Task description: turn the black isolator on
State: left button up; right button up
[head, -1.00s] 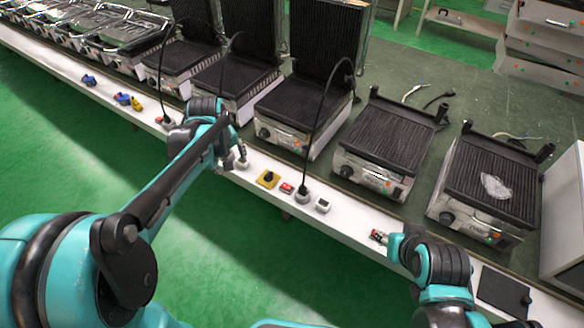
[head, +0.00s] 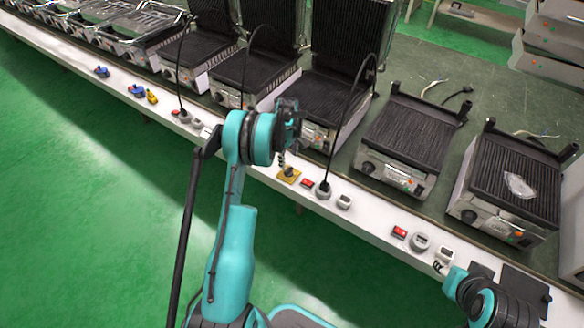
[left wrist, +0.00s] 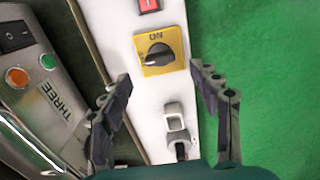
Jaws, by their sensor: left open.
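The black isolator knob (left wrist: 159,55) sits on a yellow square plate (left wrist: 174,39) with an ON mark at its top edge in the left wrist view. The knob's bar lies roughly left to right there. In the head view the yellow plate (head: 288,176) is on the white ledge, partly covered by my left gripper (head: 284,160). My left gripper (left wrist: 161,76) is open and empty, its fingers apart on either side of the ledge, pointing towards the knob. My right gripper (head: 441,266) is low at the right by the ledge; its fingers are too small to read.
A red switch (head: 307,183), a grey socket with a black cable (head: 323,190) and a white switch (head: 344,201) sit right of the isolator. Another red switch (head: 399,232) is farther right. Contact grills (head: 405,135) stand behind the ledge. Green floor is clear in front.

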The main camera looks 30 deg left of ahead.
aim_at(288, 169)
pick_arm(q)
notch_tip(288, 169, down, 6)
jog(key=shift+f+b, duration=0.1)
jog(key=shift+b, duration=0.95)
jog(key=c, duration=1.2)
